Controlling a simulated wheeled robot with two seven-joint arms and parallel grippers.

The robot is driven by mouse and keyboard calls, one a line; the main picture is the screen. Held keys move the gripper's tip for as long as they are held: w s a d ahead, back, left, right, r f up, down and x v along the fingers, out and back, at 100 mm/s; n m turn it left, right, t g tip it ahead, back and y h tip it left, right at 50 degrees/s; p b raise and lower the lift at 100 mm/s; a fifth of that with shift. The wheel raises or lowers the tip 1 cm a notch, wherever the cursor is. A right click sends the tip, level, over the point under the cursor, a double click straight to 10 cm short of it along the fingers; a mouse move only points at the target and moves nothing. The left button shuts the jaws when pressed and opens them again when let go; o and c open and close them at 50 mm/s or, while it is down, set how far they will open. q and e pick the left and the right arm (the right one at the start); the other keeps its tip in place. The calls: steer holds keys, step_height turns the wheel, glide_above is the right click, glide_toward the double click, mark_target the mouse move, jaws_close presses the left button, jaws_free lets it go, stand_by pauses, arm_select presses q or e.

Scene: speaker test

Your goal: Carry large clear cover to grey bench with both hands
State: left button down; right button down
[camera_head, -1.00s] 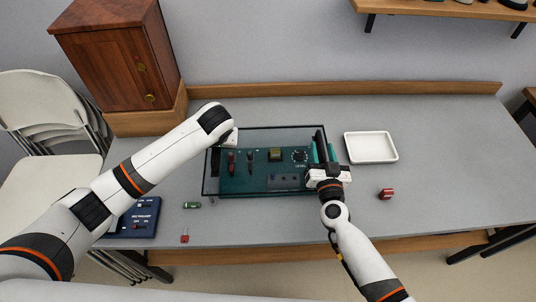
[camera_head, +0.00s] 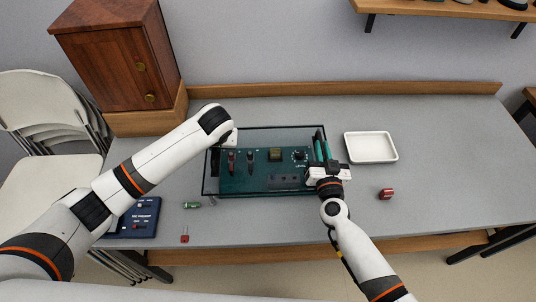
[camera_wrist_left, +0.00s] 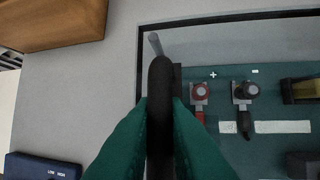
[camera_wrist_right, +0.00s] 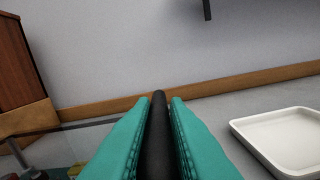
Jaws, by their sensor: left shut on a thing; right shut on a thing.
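The large clear cover (camera_head: 290,137) is a see-through box with dark edges, and it stands around a green test panel (camera_head: 235,184) on the grey bench (camera_head: 440,190). My right gripper (camera_head: 322,160) is at the cover's right side, and in the right wrist view its green fingers are shut on a black handle (camera_wrist_right: 157,130). My left gripper is at the cover's left side, mostly hidden behind my left arm in the head view. In the left wrist view my left gripper (camera_wrist_left: 160,140) is shut on another black handle (camera_wrist_left: 160,80). I cannot tell whether the cover touches the bench.
A white tray (camera_head: 345,149) and a red part (camera_head: 386,194) lie right of the cover. A blue box (camera_head: 140,225), a green part (camera_head: 192,205) and a small red part (camera_head: 185,236) lie at the front left. A wooden cabinet (camera_head: 115,65) stands at the back left.

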arm_select(q)
steer(key=shift+r, duration=0.1)
arm_select(e)
steer(key=shift+r, duration=0.1)
